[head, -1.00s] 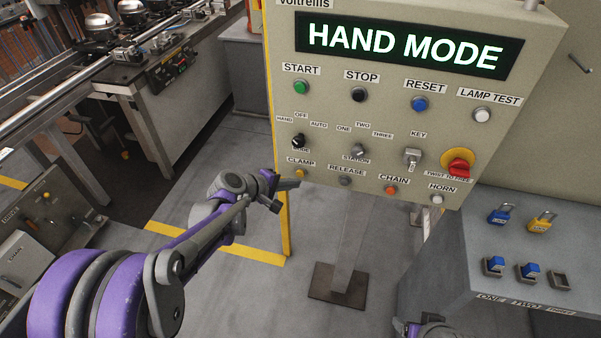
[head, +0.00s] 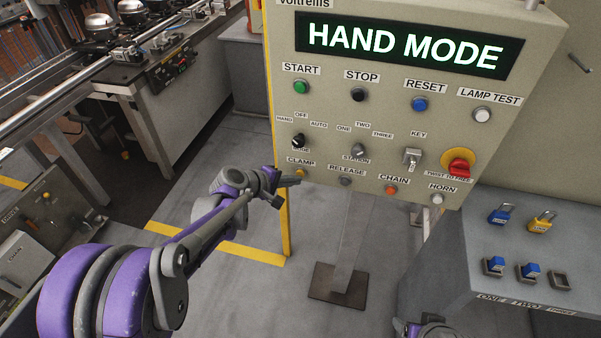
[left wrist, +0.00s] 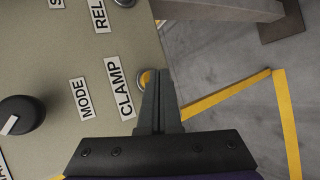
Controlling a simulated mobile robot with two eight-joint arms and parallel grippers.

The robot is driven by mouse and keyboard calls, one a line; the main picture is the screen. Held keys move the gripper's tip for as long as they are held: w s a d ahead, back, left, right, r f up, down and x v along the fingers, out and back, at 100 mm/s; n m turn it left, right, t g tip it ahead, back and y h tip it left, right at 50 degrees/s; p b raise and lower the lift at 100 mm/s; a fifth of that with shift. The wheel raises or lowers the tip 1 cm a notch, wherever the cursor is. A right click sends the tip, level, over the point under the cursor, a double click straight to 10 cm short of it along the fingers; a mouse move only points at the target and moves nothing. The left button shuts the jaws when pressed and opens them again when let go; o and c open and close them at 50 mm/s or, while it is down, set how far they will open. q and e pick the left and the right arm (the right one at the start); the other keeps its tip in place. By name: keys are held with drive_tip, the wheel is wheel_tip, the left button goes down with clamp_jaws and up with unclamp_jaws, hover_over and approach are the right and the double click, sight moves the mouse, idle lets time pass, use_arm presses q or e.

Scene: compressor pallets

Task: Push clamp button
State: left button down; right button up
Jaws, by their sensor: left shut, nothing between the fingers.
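The clamp button (head: 300,174) is small and yellow-orange, under the CLAMP label at the lower left of the beige control panel (head: 400,130). In the left wrist view the clamp button (left wrist: 147,78) shows right at my fingertips, partly hidden behind them. My left gripper (head: 292,181) is shut and empty, its tips just below and beside the button. I cannot tell whether they touch it. The left gripper also fills the middle of the left wrist view (left wrist: 160,75). A part of my right arm shows at the bottom edge; its gripper fingers are not visible.
The release button (head: 345,181), the orange chain button (head: 391,190) and the mode knob (head: 298,141) are close by on the panel. A red emergency stop (head: 458,168) is at its right. A grey box with padlocks (head: 500,215) stands at the lower right. The panel's display reads HAND MODE.

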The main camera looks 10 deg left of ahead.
use_arm(q)
drive_tip(key=shift+w, duration=0.35)
drive_tip(key=shift+s, duration=1)
drive_tip(key=s, duration=0.6)
drive_tip(key=shift+a, duration=0.1)
idle(0.9)
drive_tip(key=s+a+m+g+y+p, duration=0.1)
drive_tip(key=s+m+g+y, duration=0.3)
drive_tip(key=s+m, duration=0.8)
drive_tip(key=s+y, duration=0.2)
drive_tip(key=s, duration=1)
drive_tip(key=shift+a+f+y, duration=0.2)
drive_tip(key=shift+a+y, duration=0.15)
drive_tip(key=shift+y, duration=0.05)
